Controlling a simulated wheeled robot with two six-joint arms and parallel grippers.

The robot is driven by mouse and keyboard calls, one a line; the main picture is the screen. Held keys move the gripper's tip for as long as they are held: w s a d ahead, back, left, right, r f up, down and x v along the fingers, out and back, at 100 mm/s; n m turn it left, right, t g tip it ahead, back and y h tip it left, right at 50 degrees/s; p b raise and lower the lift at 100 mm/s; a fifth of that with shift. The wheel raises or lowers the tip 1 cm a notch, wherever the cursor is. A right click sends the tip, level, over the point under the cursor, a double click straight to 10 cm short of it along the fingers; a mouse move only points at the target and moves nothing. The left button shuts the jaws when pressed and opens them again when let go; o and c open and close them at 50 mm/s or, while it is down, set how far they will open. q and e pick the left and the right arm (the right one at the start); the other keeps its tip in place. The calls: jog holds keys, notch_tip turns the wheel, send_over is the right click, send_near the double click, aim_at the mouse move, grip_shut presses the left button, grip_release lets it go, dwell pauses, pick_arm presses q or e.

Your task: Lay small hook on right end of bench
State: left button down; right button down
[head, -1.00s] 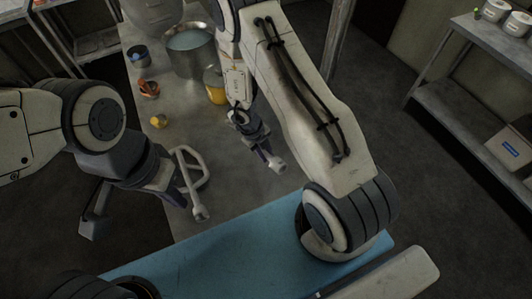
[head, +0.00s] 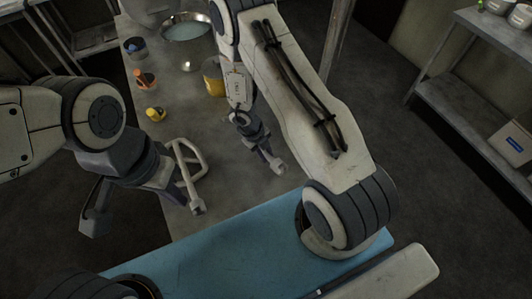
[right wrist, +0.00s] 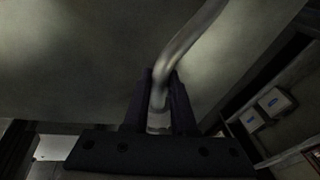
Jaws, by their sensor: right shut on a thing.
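The small hook shows in the right wrist view as a smooth grey metal rod (right wrist: 185,45), running from between the fingers toward the upper right. My right gripper (right wrist: 160,95) is shut on its lower end. In the head view my right gripper (head: 264,152) is over the grey bench (head: 225,190), toward its right edge; the hook cannot be made out there.
A pale bent-tube frame (head: 188,160) is beside my left gripper. A shelf (head: 455,85) is at right.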

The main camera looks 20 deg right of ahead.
jog(key=shift+f+b, duration=0.45)
jog(key=shift+f, duration=0.1)
jog(key=c, duration=0.6)
grip_release()
jog(key=shift+c, duration=0.2)
jog(key=shift+s+f, duration=0.1)
